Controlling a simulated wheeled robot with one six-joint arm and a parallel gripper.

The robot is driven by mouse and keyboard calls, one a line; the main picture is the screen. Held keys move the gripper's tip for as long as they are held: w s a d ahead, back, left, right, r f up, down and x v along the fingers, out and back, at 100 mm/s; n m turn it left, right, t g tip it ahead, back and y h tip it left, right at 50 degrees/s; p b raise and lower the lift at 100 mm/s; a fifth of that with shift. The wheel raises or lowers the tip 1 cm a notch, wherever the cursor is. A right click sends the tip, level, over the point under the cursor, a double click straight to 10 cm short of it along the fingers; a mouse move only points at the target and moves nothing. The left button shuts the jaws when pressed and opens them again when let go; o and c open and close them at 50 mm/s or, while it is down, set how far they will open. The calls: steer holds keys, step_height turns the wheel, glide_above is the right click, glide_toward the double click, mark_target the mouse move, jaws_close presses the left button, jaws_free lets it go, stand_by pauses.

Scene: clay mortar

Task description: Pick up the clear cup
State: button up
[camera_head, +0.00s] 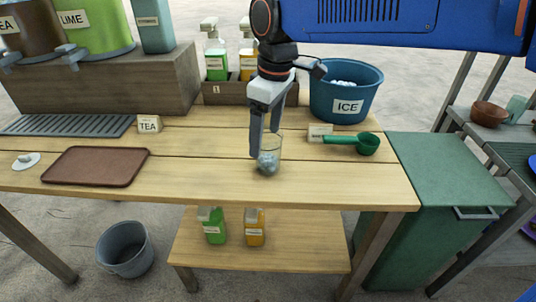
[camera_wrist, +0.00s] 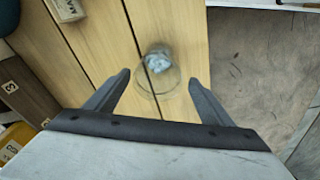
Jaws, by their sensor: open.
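The clear cup (camera_head: 269,160) stands upright on the wooden table (camera_head: 340,183), near the front edge, with what looks like ice in its bottom. My gripper (camera_head: 264,150) points down at the cup, and its fingers overlap the cup's left side in the head view. In the wrist view the cup (camera_wrist: 157,75) is ahead of and between the two spread fingers of my gripper (camera_wrist: 160,82). The fingers are open and hold nothing. I cannot tell whether a finger touches the cup.
A green scoop (camera_head: 367,143) and a small label block (camera_head: 320,132) lie to the right. The blue ICE bucket (camera_head: 345,90) and a bottle crate (camera_head: 225,92) stand behind. A brown tray (camera_head: 96,166) lies at left. The table between tray and cup is clear.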

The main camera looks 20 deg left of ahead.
steer(key=f, duration=0.5)
steer(key=shift+w, duration=0.2)
steer(key=c, duration=1.2)
